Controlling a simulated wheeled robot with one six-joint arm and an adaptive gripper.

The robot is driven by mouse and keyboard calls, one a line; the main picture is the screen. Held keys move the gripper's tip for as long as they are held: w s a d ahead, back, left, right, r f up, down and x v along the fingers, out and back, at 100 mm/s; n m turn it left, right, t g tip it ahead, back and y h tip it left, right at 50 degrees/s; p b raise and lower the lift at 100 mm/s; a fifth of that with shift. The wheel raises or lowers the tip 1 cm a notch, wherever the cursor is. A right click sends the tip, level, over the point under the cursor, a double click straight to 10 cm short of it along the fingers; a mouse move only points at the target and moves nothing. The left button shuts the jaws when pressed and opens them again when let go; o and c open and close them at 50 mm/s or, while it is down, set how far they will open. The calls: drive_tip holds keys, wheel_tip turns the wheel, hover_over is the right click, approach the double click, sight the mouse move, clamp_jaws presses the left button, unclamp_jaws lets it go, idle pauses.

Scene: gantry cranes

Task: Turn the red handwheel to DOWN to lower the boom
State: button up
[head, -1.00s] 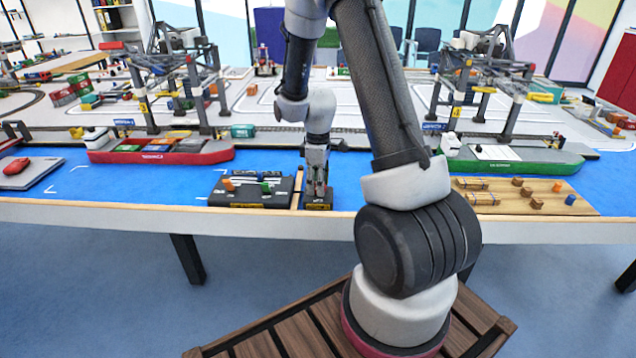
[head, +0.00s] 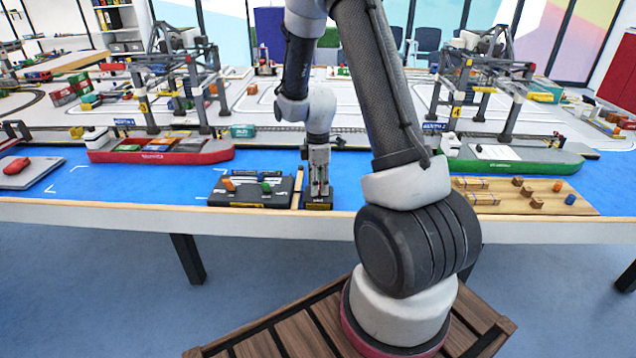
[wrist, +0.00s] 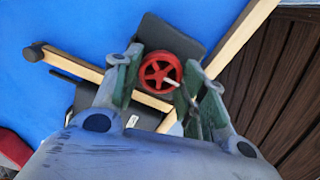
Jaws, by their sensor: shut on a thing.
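The red handwheel (wrist: 159,73) shows between my fingers in the wrist view, on a dark base plate (wrist: 175,33). My gripper (wrist: 164,62) is shut on the handwheel, with one green-padded finger on each side of it. In the head view my gripper (head: 319,187) points straight down over the small black handwheel box (head: 318,206) at the table's front edge. There the gripper hides the wheel. I cannot read a DOWN mark or tell the wheel's setting.
A black control panel (head: 228,200) with orange and green knobs stands just left of the box. A wooden board (head: 520,201) with small blocks lies to the right. Gantry cranes and the red ship (head: 160,156) and green ship (head: 515,165) stand behind.

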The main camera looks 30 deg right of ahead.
drive_tip(key=o, duration=1)
drive_tip(key=shift+r, duration=0.1)
wheel_tip(320, 180, up, 12)
drive_tip(key=shift+f, duration=0.1)
